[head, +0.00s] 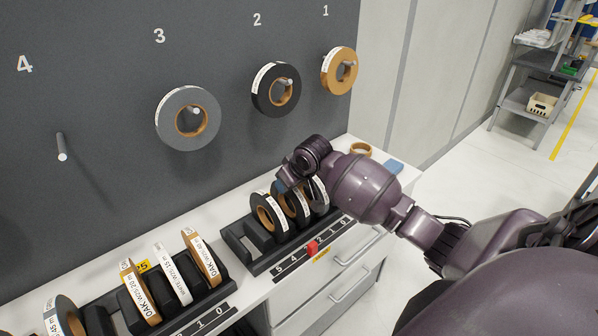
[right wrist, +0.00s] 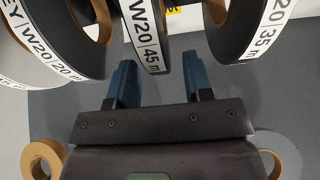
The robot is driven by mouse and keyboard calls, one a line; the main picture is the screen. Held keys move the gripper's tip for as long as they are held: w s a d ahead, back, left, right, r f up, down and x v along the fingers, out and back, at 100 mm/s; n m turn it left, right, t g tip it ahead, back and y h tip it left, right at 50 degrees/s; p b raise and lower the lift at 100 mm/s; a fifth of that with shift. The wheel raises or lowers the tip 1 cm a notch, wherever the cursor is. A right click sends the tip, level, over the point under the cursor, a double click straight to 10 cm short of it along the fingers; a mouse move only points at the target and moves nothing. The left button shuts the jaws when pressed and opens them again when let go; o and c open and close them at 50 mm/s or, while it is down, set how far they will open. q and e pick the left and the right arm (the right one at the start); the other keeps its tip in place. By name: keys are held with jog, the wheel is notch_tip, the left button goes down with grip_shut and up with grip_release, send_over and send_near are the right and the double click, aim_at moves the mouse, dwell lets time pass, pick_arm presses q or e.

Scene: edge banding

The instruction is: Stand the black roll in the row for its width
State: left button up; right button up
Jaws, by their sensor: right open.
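Several dark rolls with white labels stand on edge in the right rack (head: 233,243); the leftmost (head: 268,214) shows an orange core. My right gripper (right wrist: 158,68) is open above these rolls. In the right wrist view, a black roll labelled W20, 45 m (right wrist: 140,30) stands between two neighbours, with its lower edge near the gap between my blue fingers. I cannot tell whether the fingers touch it. Another black roll (head: 264,92) hangs on peg 2. My right wrist partly hides the rack in the head view. My left gripper is not in view.
A grey roll (head: 172,118) hangs on peg 3 and an oak-coloured roll (head: 329,73) on peg 1; peg 4 (head: 61,148) is empty. The left rack (head: 215,292) holds oak and white rolls. A red marker (head: 312,247) sits on the right rack's number strip.

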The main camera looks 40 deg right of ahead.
jog(key=v, duration=1)
jog(key=s+a+f, duration=0.1)
jog(key=s+f, duration=0.2)
jog(key=f, duration=0.2)
jog(key=s+a+f+t, duration=0.1)
jog(key=s+a+f, duration=0.1)
jog(key=f, duration=0.4)
jog(key=s+a+f+t, duration=0.1)
jog(key=s+f, duration=0.3)
jog(key=f, duration=0.2)
jog(key=shift+s+a+f+y+b, duration=0.15)
jog(key=shift+s+a+y+b, duration=0.1)
jog(key=shift+y+b, duration=0.1)
jog(key=s+a+f+t, duration=0.1)
jog(key=s+a+f, duration=0.1)
jog(key=s, duration=0.3)
jog(key=s+a+f+t+h, duration=0.1)
jog(key=s+a+f, duration=0.1)
jog(key=s, duration=0.3)
jog(key=s+a+f, duration=0.2)
jog(key=s+f, duration=0.2)
jog(key=s, duration=0.1)
jog(key=shift+t, duration=0.4)
jog(key=shift+f, duration=0.1)
